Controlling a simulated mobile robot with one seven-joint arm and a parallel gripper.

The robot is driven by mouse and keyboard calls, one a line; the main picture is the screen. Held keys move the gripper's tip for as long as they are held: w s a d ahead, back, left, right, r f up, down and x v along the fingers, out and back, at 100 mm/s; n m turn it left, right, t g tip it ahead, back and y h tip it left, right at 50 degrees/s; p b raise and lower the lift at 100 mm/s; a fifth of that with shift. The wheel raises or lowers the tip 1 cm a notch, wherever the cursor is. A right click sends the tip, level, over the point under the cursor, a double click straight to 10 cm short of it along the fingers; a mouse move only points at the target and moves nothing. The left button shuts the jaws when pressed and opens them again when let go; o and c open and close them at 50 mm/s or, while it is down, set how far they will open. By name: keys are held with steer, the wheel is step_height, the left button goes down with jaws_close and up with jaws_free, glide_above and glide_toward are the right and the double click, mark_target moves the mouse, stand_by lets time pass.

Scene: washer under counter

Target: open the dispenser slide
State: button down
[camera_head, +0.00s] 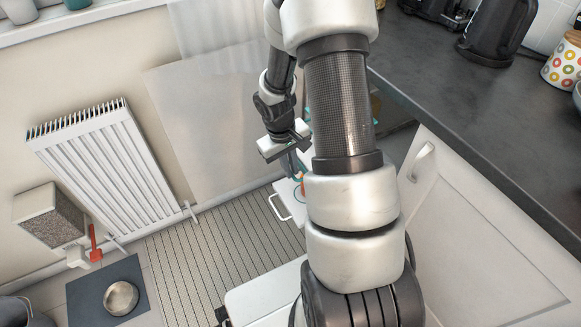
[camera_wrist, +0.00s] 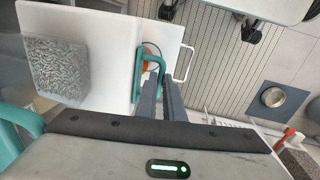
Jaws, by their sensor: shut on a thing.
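A teal handle (camera_wrist: 160,62), which looks like part of the dispenser slide, stands over a white panel (camera_wrist: 170,22) in the wrist view. My gripper (camera_wrist: 160,82) is shut on this handle, with its dark fingers on either side of it. A round orange part (camera_wrist: 148,58) lies behind the handle and is partly covered. A block of grey granules (camera_wrist: 57,68) shows at the left; its container is hard to make out. In the head view my gripper (camera_head: 292,160) points down beside the white panel, and my arm hides most of the dispenser.
The white panel has a wire-like handle (camera_head: 279,206). A white cabinet door (camera_head: 480,240) stands at the right under the dark counter (camera_head: 450,85). A radiator (camera_head: 105,155), a granule box (camera_head: 48,216) and a metal bowl (camera_head: 121,298) on a mat are at the left. Slatted floor lies between.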

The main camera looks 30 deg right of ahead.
stand_by(0.3)
steer(key=a, duration=0.4)
steer(key=shift+s+b, duration=0.1)
steer(key=shift+b, duration=0.3)
steer(key=c, duration=1.9)
jaws_free()
steer(key=shift+o, duration=0.2)
step_height(320, 180, up, 17)
steer(key=a+p, duration=0.2)
steer(key=p, duration=0.3)
steer(key=shift+a+r, duration=0.15)
steer(key=shift+a, duration=0.15)
steer(key=shift+s, duration=0.1)
